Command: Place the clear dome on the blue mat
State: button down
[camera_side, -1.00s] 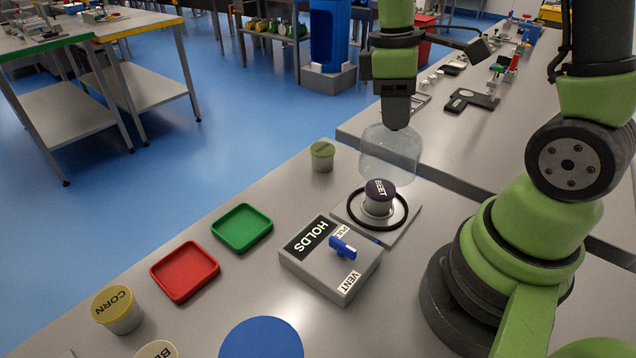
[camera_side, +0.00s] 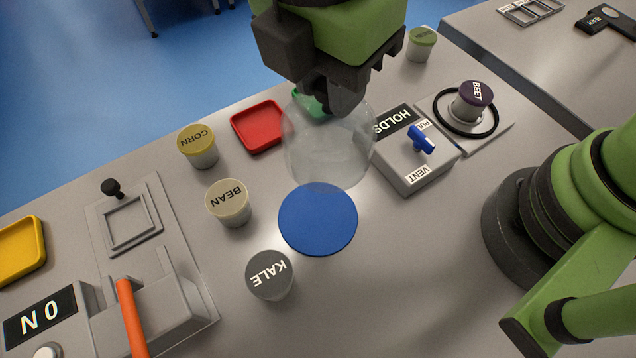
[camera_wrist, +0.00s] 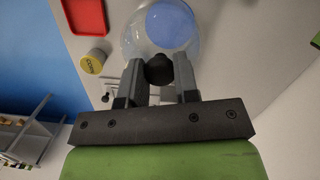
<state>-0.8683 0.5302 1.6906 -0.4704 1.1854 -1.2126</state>
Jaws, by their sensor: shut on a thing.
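The clear dome (camera_side: 330,155) hangs from my gripper (camera_side: 340,105), which is shut on its dark knob at the top. In the side view the dome is above the table, just behind the round blue mat (camera_side: 318,222); its lower edge overlaps the mat's far side in the picture. In the wrist view my gripper's fingers (camera_wrist: 160,78) close on the dark knob, and the dome (camera_wrist: 130,38) shows beyond it. The blue mat (camera_wrist: 172,24) is seen through the dome there. Nothing stands on the visible part of the mat.
Near the mat stand the KALE tub (camera_side: 270,276), BEAN tub (camera_side: 229,203) and CORN tub (camera_side: 198,147). A red tray (camera_side: 259,127) lies behind. The HOLDS box (camera_side: 412,160) with a blue lever is to the right, and the BEET tub (camera_side: 470,102) stands inside a black ring.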

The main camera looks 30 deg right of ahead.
aim_at(316, 140)
jog(key=shift+s+a+f+n, duration=0.2)
jog(key=shift+s+a+n, duration=0.6)
jog(key=shift+a, duration=0.35)
notch_tip(316, 140, down, 6)
jog(key=shift+s+a+r, duration=0.1)
jog(key=shift+s+r, duration=0.05)
jog(key=shift+r, duration=0.1)
jog(key=shift+f, duration=2.1)
jog(key=c, duration=0.9)
grip_release()
jog(key=shift+f, duration=0.15)
jog(key=shift+o, duration=0.2)
jog(key=r, duration=0.3)
jog(key=a+r, duration=0.1)
jog(key=r, duration=0.7)
jog(key=shift+s+a+r, duration=0.25)
jog(key=shift+s+a, duration=0.05)
jog(key=shift+r, duration=0.35)
